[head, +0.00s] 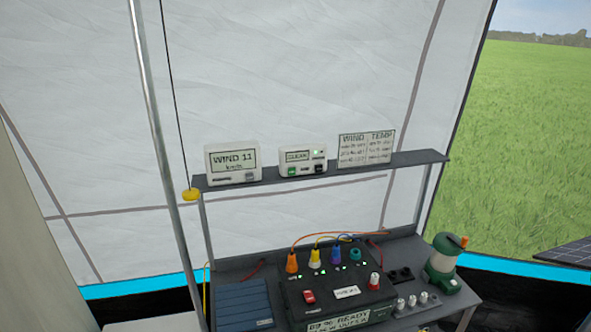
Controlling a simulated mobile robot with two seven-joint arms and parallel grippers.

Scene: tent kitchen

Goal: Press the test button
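No label reading "test" is legible, so I cannot tell which control is the test button. A white device (303,160) with a screen reading "CLEAN" stands on the grey shelf (420,161); a green button (292,171) and a dark button (319,168) are on its front. A white wind display (233,164) reading "WIND 11" stands left of it, with a small grey button (250,177). The black power box (290,304) below has a red switch (309,296) and a "READY" screen. Neither of my grippers is in view.
Coloured plugs with cables rise from the power box. A yellow pull (190,195) hangs on a cord near a tent pole (160,130). A wind and temperature chart (366,149) stands on the shelf.

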